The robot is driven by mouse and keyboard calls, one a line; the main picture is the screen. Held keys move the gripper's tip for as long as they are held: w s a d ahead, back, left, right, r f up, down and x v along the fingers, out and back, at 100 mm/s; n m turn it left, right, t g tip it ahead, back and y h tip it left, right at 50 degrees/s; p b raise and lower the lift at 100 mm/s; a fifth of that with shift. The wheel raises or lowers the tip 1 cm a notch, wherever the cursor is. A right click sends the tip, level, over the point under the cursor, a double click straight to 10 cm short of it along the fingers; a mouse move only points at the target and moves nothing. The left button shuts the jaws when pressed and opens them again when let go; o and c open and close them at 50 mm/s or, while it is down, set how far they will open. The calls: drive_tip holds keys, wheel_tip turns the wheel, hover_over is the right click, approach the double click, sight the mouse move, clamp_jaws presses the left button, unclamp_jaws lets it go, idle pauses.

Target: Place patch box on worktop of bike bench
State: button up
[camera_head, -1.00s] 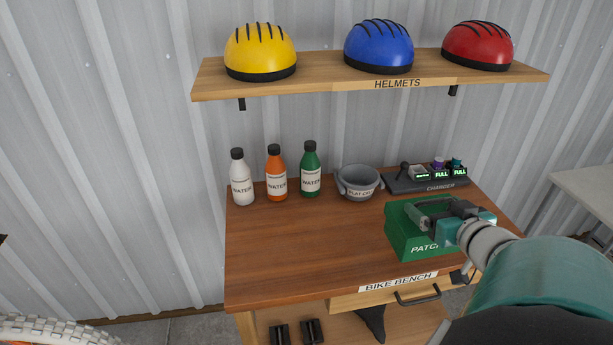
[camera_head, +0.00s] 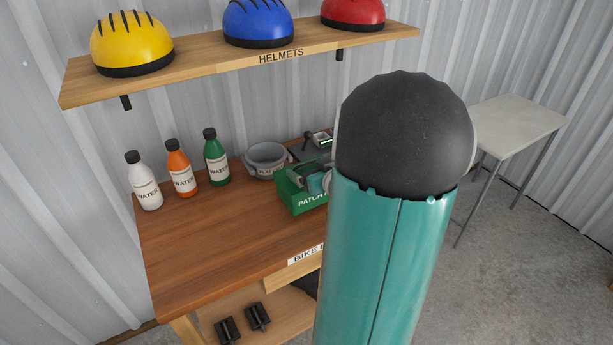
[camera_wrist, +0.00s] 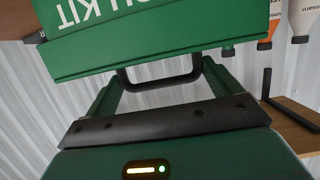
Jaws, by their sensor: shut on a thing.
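The green patch box (camera_head: 297,198) is over the rear right part of the bike bench worktop (camera_head: 205,250), in front of the grey bowl. My arm hides its right side. In the wrist view, the box (camera_wrist: 150,48) appears upside down with white lettering and a black handle (camera_wrist: 158,79). My gripper (camera_wrist: 157,76) is shut on that handle. In the head view my gripper (camera_head: 315,180) is at the top of the box, partly hidden by my arm. I cannot tell whether the box's base touches the worktop.
White (camera_head: 145,185), orange (camera_head: 181,170) and green (camera_head: 215,160) bottles and a grey bowl (camera_head: 266,160) line the worktop's back. The charger (camera_head: 311,147) is mostly hidden. A helmet shelf (camera_head: 240,65) overhangs behind. The worktop's front left is clear. A pale table (camera_head: 515,118) stands right.

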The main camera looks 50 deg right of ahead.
drive_tip(key=shift+w+d+f, duration=0.1)
drive_tip(key=shift+w+f, duration=0.05)
drive_tip(key=shift+f, duration=0.75)
drive_tip(key=shift+w+f, duration=0.1)
drive_tip(key=shift+f, duration=0.8)
drive_tip(key=shift+f, duration=0.15)
drive_tip(key=o, duration=0.9)
